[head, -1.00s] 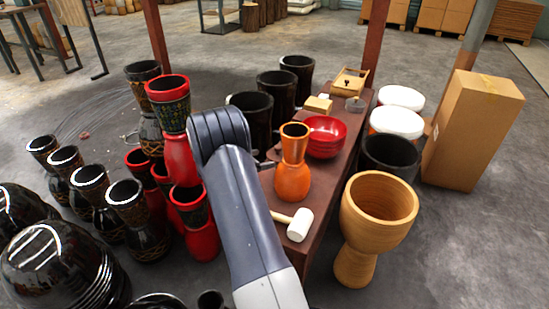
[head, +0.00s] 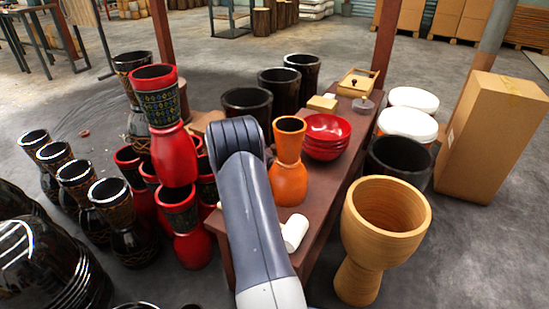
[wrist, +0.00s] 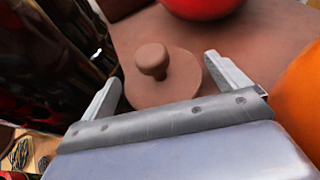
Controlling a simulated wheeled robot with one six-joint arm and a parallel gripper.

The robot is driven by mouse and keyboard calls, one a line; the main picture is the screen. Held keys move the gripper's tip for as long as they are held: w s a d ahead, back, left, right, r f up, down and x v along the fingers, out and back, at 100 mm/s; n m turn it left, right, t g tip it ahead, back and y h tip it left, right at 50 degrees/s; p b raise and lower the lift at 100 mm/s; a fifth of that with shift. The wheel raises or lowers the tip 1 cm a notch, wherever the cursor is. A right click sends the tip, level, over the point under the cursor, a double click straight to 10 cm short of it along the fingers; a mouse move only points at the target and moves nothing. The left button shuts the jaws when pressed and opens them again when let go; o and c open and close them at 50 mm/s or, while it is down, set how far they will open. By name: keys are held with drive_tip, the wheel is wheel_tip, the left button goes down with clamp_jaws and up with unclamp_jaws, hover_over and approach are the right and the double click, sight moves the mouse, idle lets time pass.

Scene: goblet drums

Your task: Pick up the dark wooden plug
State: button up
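In the wrist view the dark wooden plug (wrist: 170,86), a brown round disc with a knob on top, sits on the brown table. My gripper (wrist: 163,69) is open, with one finger to the left of the plug and one to the right. The plug lies between and slightly beyond the fingers, and nothing is held. In the head view my arm hides the gripper, and I cannot make out the plug there.
The orange goblet drum (head: 288,165) stands close on the right, with red bowls (head: 326,137) behind it. Black drums (head: 247,108) crowd the left side. A white mallet head (head: 295,232), a grey knobbed disc (head: 363,105) and a wooden box (head: 357,83) are on the table (head: 322,188).

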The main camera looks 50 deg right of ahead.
drive_tip(key=c, duration=0.8)
